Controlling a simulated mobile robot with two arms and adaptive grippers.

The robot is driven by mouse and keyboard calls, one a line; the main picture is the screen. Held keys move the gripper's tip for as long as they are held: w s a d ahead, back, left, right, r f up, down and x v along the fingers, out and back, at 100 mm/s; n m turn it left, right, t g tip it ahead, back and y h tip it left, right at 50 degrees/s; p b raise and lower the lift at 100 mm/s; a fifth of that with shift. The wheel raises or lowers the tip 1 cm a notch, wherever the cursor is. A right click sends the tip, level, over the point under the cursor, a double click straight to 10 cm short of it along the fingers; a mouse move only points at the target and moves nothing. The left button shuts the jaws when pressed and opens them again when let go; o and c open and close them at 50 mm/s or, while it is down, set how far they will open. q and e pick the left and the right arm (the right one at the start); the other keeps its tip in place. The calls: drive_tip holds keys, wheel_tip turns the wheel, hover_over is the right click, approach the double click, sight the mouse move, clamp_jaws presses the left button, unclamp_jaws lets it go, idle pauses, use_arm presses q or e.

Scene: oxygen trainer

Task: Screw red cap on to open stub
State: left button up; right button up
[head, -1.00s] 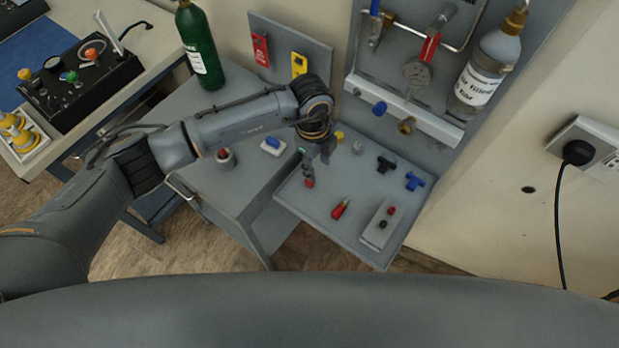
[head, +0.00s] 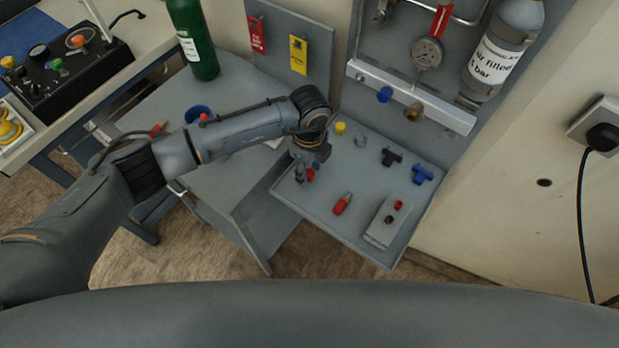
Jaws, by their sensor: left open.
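A small red cap (head: 311,174) sits at the tray's left part, right by the fingertips of my left gripper (head: 306,171). The left gripper points down and is open. The fingers partly hide the cap, and I cannot tell whether they touch it. The open brass stub (head: 413,112) sticks out of the white rail on the wall panel, up and right of the gripper. A blue cap (head: 385,94) is on the rail to its left. My right gripper is not in view.
The grey tray (head: 318,208) also carries a yellow cap (head: 340,128), a clear piece (head: 361,140), black (head: 392,157) and blue (head: 423,174) fittings, a red tool (head: 342,204) and a block (head: 383,229). A gauge (head: 428,53) and bottle (head: 501,50) are above.

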sight(309, 173)
use_arm(q)
drive_tip(key=shift+f, duration=0.2)
drive_tip(key=shift+c, duration=0.5)
clamp_jaws()
drive_tip(key=shift+r+p, duration=1.6)
drive_tip(key=shift+r, duration=0.4)
